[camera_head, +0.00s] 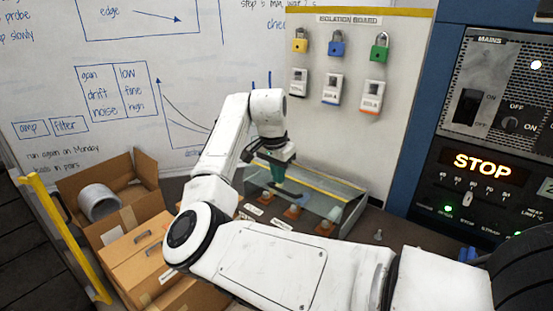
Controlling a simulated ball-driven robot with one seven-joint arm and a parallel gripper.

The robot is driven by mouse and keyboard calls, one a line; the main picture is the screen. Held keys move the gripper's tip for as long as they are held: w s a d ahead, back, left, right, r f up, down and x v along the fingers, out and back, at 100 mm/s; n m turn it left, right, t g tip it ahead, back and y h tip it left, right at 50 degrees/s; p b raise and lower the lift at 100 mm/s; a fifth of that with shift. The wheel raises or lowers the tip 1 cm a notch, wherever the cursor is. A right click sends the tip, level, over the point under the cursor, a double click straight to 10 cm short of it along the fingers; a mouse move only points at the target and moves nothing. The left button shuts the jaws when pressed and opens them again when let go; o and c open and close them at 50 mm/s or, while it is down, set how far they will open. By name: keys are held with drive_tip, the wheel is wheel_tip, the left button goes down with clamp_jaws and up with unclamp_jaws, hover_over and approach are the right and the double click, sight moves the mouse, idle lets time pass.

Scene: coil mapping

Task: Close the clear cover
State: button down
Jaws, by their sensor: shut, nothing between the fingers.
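The clear cover (335,207) is a see-through, slightly greenish panel on a low case on the bench behind my arm. Several small orange pieces with white labels show through or beside it. My arm hides part of the case's front and left side, and I cannot tell how far the cover is open. My gripper (277,183) points down over the left part of the case, with teal fingers that look shut and empty. I cannot tell whether the fingertips touch the cover.
An isolation board (348,60) with padlocks and switches stands behind the case. A blue-framed control panel (480,160) showing STOP is at the right. Cardboard boxes (130,240), one holding a grey roll (98,202), and a yellow rail (65,235) are at the left.

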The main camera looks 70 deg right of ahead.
sight(280, 189)
drive_tip(key=shift+d+f, duration=0.15)
drive_tip(key=shift+f, duration=0.6)
drive_tip(key=shift+d+f, duration=0.1)
drive_tip(key=shift+f, duration=0.65)
drive_tip(key=f+h+b, duration=0.1)
drive_tip(key=f+b, duration=0.1)
drive_tip(key=f, duration=0.1)
drive_tip(key=a+f+h+b, duration=0.1)
drive_tip(key=f+h+b, duration=0.1)
drive_tip(key=f, duration=0.2)
drive_tip(key=a+f+g+h+b, duration=0.1)
drive_tip(key=f+b, duration=0.1)
drive_tip(key=f, duration=0.2)
drive_tip(key=shift+w+a+h, duration=0.1)
drive_tip(key=shift+w+h, duration=0.1)
drive_tip(key=shift+h, duration=0.2)
